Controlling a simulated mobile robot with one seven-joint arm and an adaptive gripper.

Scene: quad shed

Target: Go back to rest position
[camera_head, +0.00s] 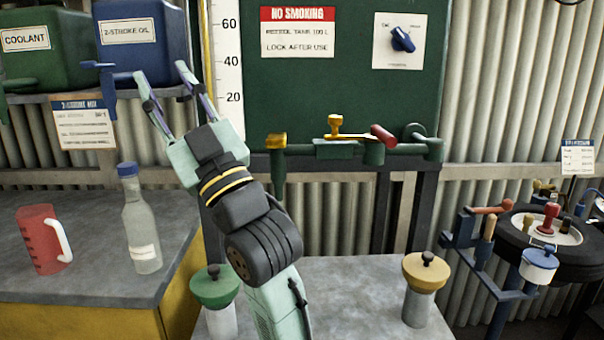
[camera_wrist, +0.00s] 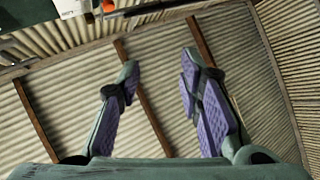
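My gripper (camera_head: 164,90) is raised in the head view, in front of the shelf with the blue 2-stroke oil container (camera_head: 140,40). Its two fingers are spread apart with nothing between them. In the wrist view my gripper (camera_wrist: 158,85) also shows both purple-padded fingers apart and empty, facing corrugated wall panels and brown beams. My arm reaches up from the bottom middle of the head view.
A red jug (camera_head: 38,240) and a clear bottle (camera_head: 141,225) stand on the left bench. Green-topped (camera_head: 215,287) and yellow-topped (camera_head: 425,272) containers flank my arm. A green tank (camera_head: 345,95) with valves is behind. A tyre (camera_head: 580,255) with small items lies right.

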